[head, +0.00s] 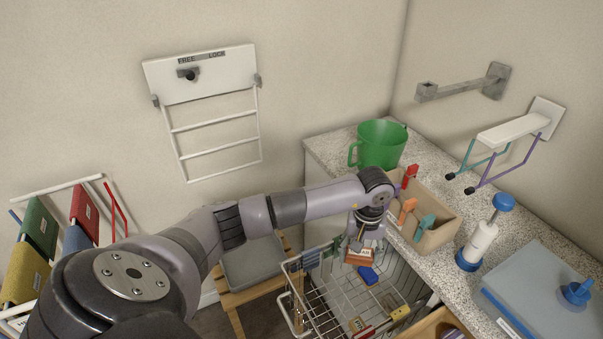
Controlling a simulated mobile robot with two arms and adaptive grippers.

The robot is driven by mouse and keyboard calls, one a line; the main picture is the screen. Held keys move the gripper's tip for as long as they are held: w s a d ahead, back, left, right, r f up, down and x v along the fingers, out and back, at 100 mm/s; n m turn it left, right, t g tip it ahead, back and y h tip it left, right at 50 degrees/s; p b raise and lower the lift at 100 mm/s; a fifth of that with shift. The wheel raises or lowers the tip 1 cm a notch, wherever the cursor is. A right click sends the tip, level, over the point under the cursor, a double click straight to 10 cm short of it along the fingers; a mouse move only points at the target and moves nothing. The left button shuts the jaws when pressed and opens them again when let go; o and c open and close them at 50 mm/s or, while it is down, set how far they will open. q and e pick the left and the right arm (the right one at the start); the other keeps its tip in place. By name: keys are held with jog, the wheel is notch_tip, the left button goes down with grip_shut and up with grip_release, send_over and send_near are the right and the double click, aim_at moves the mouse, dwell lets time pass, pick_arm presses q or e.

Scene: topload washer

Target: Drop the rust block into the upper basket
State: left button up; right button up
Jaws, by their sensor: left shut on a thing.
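My left arm comes in from the left and reaches over the white wire basket (331,308), which I take as the upper basket. My left gripper (361,245) points down and is shut on the rust block (359,257), a reddish-brown block with a pale label. The block is over the basket's back part. I cannot tell how high it is above the wires. The fingertips are small and partly merge with the block. My right gripper is not in view.
A blue item (368,275) is close by the block, and a yellow item (399,313) is farther front in the basket. A tan caddy (437,237) and a green jug (381,145) stand on the speckled counter (335,150). A wooden stool (235,298) is at left.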

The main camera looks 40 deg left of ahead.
pick_arm(q)
notch_tip(320, 180, down, 2)
jog(key=shift+d+f+b, duration=0.1)
jog(key=shift+f+b, duration=0.05)
jog(key=shift+b, duration=0.2)
jog(key=shift+f, duration=0.5)
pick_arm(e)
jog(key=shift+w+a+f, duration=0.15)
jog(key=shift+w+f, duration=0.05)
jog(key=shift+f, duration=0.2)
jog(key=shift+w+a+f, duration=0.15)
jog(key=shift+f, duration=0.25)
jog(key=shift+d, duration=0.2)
pick_arm(q)
jog(key=o, duration=1.2)
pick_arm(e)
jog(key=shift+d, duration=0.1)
